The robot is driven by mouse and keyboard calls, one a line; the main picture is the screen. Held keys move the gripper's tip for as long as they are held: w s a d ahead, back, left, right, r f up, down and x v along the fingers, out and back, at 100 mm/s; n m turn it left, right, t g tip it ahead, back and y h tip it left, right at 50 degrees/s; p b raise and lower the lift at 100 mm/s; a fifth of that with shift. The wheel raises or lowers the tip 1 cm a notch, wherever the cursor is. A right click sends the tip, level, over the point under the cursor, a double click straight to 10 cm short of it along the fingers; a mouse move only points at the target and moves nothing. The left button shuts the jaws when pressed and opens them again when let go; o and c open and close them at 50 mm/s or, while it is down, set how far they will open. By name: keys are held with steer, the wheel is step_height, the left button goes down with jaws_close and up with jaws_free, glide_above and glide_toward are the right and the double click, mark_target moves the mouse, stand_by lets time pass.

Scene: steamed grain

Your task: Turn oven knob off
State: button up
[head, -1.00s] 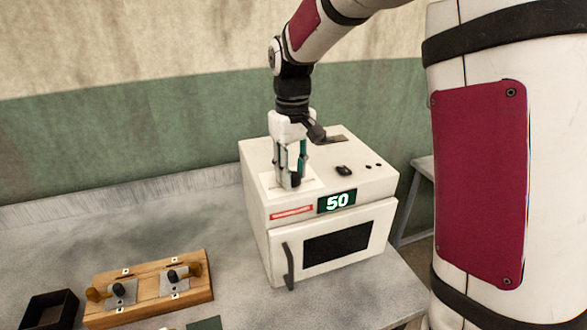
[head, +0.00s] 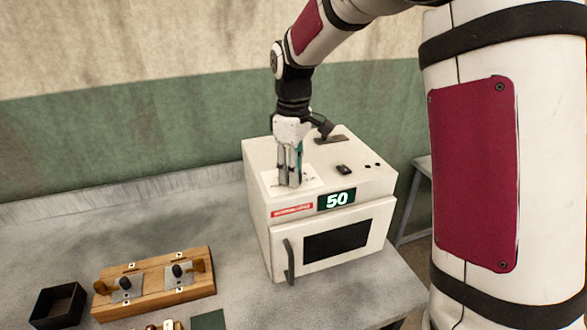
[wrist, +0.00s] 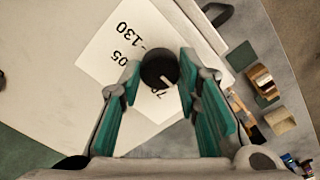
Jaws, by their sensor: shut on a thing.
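The white oven (head: 262,225) stands on the grey table, its door closed and its display (head: 337,200) reading 50. My gripper (head: 290,182) points down onto the oven's top at the front left. The wrist view shows the black round oven knob (wrist: 160,68) between my fingertips, with my gripper (wrist: 160,70) shut on it. The knob's white mark points to the lower right in that view. Part of the white dial label (wrist: 112,58) shows, with numbers such as 130; the fingers cover some of it. In the head view the fingers hide the knob.
A black switch (head: 343,169) and small buttons sit right of the dial on the oven top. The door handle (head: 289,261) sticks out in front. A wooden board with two hinged fittings (head: 154,289) and a black box (head: 58,305) lie at the lower left.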

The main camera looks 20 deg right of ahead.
steer(key=shift+r, duration=0.1)
steer(key=o, duration=1.1)
steer(key=shift+o, duration=0.2)
step_height(320, 180, up, 12)
steer(key=shift+s, duration=0.1)
steer(key=s+r+m+t, duration=0.3)
steer(key=s+m, duration=0.1)
steer(key=s, duration=0.8)
steer(key=s+f+m+t+b, duration=0.1)
steer(key=s+f+m, duration=0.4)
steer(key=s, duration=0.8)
steer(key=shift+t, duration=0.8)
